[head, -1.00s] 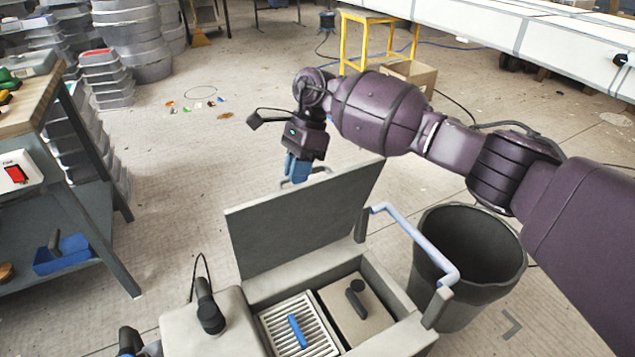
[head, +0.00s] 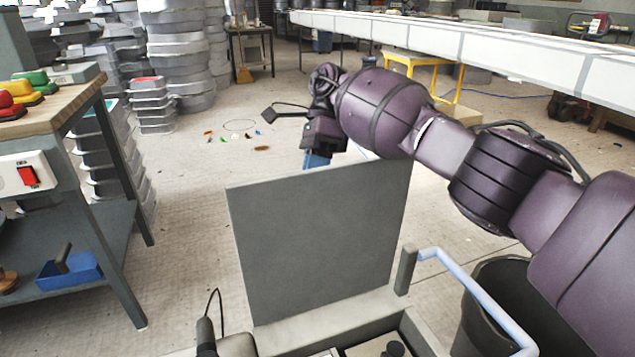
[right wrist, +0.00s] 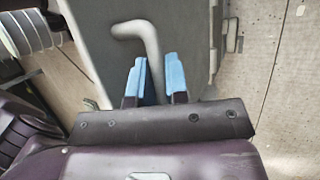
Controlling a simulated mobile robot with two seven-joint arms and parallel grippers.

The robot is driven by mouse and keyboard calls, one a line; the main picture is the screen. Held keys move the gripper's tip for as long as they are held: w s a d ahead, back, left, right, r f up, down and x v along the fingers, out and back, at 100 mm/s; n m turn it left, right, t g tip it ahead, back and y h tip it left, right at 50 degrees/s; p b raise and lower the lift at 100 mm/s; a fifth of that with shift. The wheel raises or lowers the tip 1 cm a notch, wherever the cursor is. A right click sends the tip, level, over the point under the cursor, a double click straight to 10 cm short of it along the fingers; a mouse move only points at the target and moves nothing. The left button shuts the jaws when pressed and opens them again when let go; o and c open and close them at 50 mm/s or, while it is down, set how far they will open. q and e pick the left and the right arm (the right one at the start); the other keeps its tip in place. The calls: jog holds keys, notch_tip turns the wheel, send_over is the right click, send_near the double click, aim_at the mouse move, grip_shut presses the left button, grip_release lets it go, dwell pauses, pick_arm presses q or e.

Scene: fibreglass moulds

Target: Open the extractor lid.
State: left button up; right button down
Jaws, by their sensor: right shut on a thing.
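The extractor lid (head: 315,240) is a flat grey panel. In the head view it stands steeply raised along the far edge of the grey extractor box (head: 330,316), its inner face towards me. My right gripper (head: 317,160) is behind the lid's top edge, its blue fingers partly hidden by it. In the right wrist view the blue fingers (right wrist: 158,75) are shut on the bent grey lid handle (right wrist: 150,42). The lid (right wrist: 130,60) fills the middle of that view. The handle is hidden in the head view. My left gripper is not in view.
A pale blue rail (head: 475,290) runs along the box's right side, with a dark bin (head: 490,275) beyond it. A workbench (head: 70,115) with a red switch stands at left. Stacked grey moulds (head: 185,50) stand behind. The floor behind the lid is mostly clear.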

jog(key=shift+w+f, duration=0.1)
jog(key=shift+w, duration=0.15)
dwell(0.3)
jog(key=c, duration=1.1)
grip_release()
jog(key=shift+r, duration=0.3)
